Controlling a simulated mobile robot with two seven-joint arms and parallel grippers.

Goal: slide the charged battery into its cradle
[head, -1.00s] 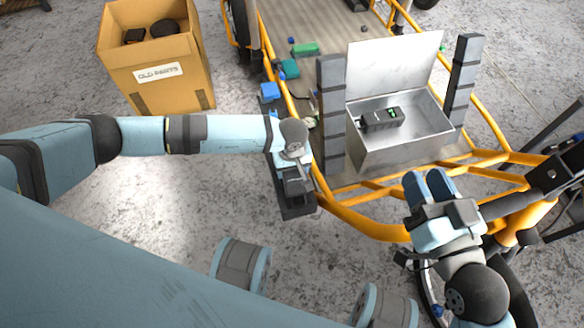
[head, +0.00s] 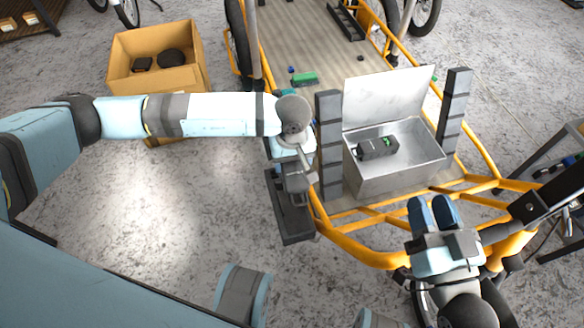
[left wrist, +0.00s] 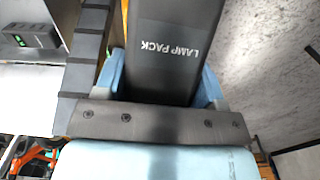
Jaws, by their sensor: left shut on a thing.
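My left gripper (head: 294,172) is shut on a dark lamp pack (head: 290,215), beside the cargo bike's left orange rail. In the left wrist view the pack (left wrist: 172,70) sits between the blue fingers, its white "LAMP PACK" lettering upside down. A dark grey battery (head: 377,148) with a small green light lies inside the open metal box (head: 395,182); it also shows in the left wrist view (left wrist: 34,35). My right gripper (head: 434,212) is empty in front of the box, its blue fingers close together. I cannot make out a distinct cradle.
Two dark segmented posts (head: 329,150) (head: 455,112) flank the metal box, the left one close to my left gripper. The orange frame (head: 365,250) runs in front. A cardboard box (head: 160,85) with dark parts stands at the back left. A green item (head: 304,79) lies on the bike's deck.

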